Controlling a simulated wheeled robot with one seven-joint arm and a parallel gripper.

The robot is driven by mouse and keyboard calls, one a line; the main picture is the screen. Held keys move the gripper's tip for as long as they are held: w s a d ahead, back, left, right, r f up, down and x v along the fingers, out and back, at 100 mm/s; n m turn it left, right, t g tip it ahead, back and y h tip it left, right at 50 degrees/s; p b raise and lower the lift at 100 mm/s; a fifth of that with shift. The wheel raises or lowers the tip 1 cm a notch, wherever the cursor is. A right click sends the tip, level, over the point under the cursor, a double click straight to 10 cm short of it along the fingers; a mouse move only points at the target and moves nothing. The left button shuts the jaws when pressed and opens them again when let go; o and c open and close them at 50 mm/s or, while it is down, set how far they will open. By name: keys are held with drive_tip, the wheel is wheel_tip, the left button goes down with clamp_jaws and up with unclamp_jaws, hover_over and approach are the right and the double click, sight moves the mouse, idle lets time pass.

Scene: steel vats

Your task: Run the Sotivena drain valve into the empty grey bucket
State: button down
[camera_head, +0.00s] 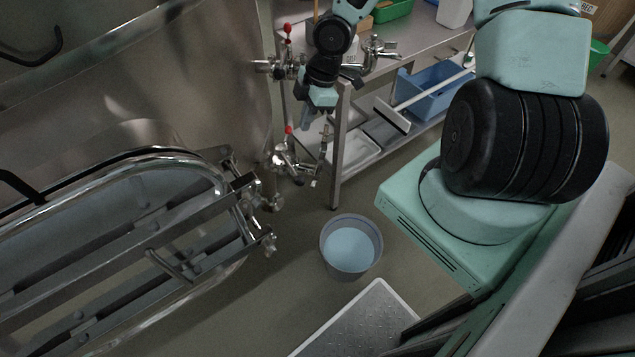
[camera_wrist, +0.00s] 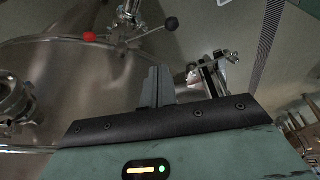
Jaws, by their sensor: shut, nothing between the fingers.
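The grey bucket (camera_head: 325,237) stands on the floor below the valves; a flat pale blue surface shows inside, and I cannot tell whether it is liquid or the bottom. A steel valve assembly (camera_head: 290,158) with a red knob is low beside the vat (camera_head: 190,80). Another valve with a red knob (camera_head: 288,29) is above it. No Sotivena label is readable. My gripper (camera_head: 308,121) is shut and empty, pointing down between the two valves. In the wrist view its fingers (camera_wrist: 157,86) are together, near a lever with a black ball (camera_wrist: 171,23) and a red knob (camera_wrist: 89,36).
The open vat hatch (camera_head: 110,250) fills the lower left. A steel table (camera_head: 338,150) with a blue crate (camera_head: 440,85) on its lower shelf stands behind my gripper. A tread-plate step (camera_head: 360,325) lies in front of the bucket.

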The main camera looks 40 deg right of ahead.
sight(293, 169)
drive_tip(key=c, duration=1.5)
unclamp_jaws()
drive_tip(key=a+f+n+b, duration=0.1)
drive_tip(key=f+n+b, duration=0.1)
drive_tip(key=f+n, duration=0.3)
drive_tip(key=w+a+f+n+b, duration=0.1)
drive_tip(key=f+n+b, duration=0.2)
drive_tip(key=f+n, duration=0.2)
drive_tip(key=w+a+f+n+h+b, duration=0.1)
drive_tip(key=f+n+b, duration=0.2)
drive_tip(key=f+n, duration=0.3)
drive_tip(key=shift+a+n+g, duration=0.1)
drive_tip(key=shift+n+g, duration=0.3)
drive_tip(key=shift+n, duration=1.3)
drive_tip(key=shift+w, duration=0.1)
clamp_jaws()
